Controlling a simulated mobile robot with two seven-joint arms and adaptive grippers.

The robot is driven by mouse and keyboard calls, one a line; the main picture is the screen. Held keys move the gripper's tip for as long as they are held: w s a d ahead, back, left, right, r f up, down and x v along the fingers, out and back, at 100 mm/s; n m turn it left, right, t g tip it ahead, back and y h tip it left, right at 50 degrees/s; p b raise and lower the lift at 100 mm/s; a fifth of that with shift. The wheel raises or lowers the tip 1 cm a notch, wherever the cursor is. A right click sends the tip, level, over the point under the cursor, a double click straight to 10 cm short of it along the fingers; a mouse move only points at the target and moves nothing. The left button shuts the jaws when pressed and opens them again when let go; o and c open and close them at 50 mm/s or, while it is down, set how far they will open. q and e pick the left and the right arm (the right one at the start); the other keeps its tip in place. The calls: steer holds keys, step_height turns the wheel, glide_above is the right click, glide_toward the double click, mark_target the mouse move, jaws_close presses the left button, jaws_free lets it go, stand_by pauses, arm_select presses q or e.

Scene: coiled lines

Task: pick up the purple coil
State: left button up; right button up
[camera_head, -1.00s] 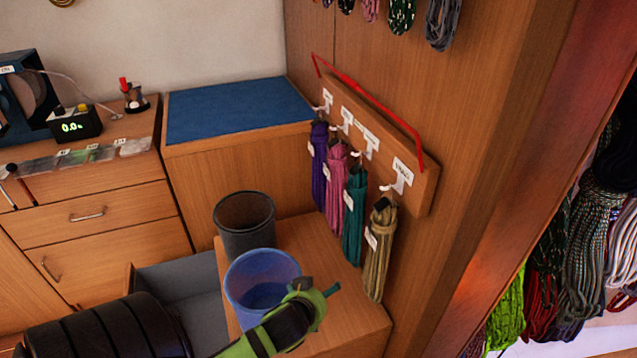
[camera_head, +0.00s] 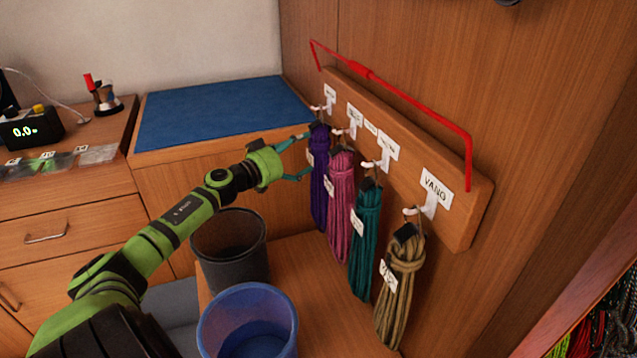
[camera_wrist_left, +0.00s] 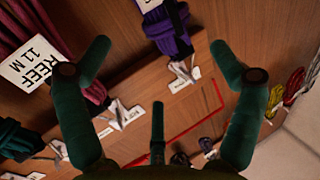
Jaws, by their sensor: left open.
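The purple coil (camera_head: 320,195) hangs from the farthest white hook on the wooden hook board (camera_head: 450,215), with a small tag on its side. My left gripper (camera_head: 305,155) is open at the coil's left, its fingers pointing at the upper part of the coil. In the left wrist view the purple coil (camera_wrist_left: 168,32) shows between and beyond the spread green fingers (camera_wrist_left: 160,60), with nothing held. I cannot tell whether any finger touches it. My right gripper is not in view.
A pink coil (camera_head: 341,205), a teal coil (camera_head: 365,240) and a tan coil (camera_head: 400,285) hang nearer on the same board. Below stand a black bin (camera_head: 230,265) and a blue bin (camera_head: 248,320). A blue-topped cabinet (camera_head: 220,110) is behind.

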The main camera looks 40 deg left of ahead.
mark_target(317, 135)
arm_select(q)
steer(key=shift+w+a+r, duration=0.1)
steer(key=shift+w+r, duration=0.2)
steer(key=shift+w, duration=0.7)
steer(key=shift+w+r, duration=0.15)
steer(key=shift+w, duration=0.2)
steer(key=shift+w+b, duration=0.45)
steer(key=shift+w, duration=1.65)
steer(key=c, duration=1.6)
steer(key=shift+r, duration=0.2)
steer(key=shift+c, duration=0.4)
steer(key=shift+r, duration=0.1)
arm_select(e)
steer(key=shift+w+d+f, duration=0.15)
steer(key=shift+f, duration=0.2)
